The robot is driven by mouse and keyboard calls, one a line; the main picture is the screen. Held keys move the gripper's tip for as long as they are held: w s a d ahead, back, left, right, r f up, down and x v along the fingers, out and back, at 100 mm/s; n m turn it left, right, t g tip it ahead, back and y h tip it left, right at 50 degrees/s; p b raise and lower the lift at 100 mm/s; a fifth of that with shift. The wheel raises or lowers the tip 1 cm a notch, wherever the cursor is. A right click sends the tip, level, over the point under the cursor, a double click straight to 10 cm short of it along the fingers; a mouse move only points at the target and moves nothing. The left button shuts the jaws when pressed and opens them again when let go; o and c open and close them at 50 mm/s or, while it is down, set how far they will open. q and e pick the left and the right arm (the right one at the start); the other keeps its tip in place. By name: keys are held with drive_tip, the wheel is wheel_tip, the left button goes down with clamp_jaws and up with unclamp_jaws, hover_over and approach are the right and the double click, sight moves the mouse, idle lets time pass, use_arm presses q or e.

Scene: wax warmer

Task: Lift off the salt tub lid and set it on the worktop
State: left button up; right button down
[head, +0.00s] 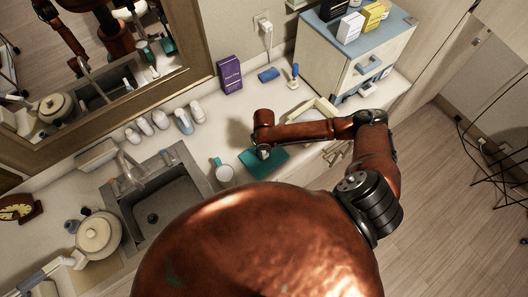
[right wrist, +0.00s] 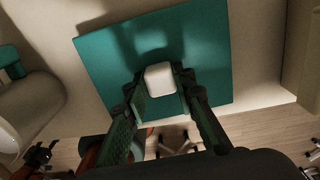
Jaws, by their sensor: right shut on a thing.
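The lid, a flat teal square (right wrist: 200,55) with a white block-like knob (right wrist: 160,78), fills the middle of the right wrist view. It also shows in the head view (head: 272,163), near the front of the worktop (head: 196,146). My right gripper (right wrist: 163,85) is shut on the knob, one finger on each side. I cannot tell whether the lid touches the worktop. A pale, open-topped box (head: 322,108), possibly the salt tub, stands behind my right forearm, which hides part of it. My left gripper is not in view.
A mug (head: 222,172) with a teal handle stands just left of the lid. A purple box (head: 230,76), a blue sponge-like block (head: 268,74) and several pale bottles stand along the wall. A sink (head: 160,195) lies left, a drawer cabinet (head: 350,60) at the back right.

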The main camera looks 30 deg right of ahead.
drive_tip(key=shift+f+b, duration=0.3)
drive_tip(key=shift+f, duration=0.3)
idle(0.4)
drive_tip(key=c, duration=1.5)
unclamp_jaws()
drive_tip(key=shift+c, duration=0.2)
drive_tip(key=shift+r, duration=0.1)
drive_tip(key=shift+r+p, duration=1.4)
drive_tip(key=shift+p, duration=0.05)
drive_tip(key=shift+r+p, duration=0.9)
drive_tip(key=shift+r, duration=1.65)
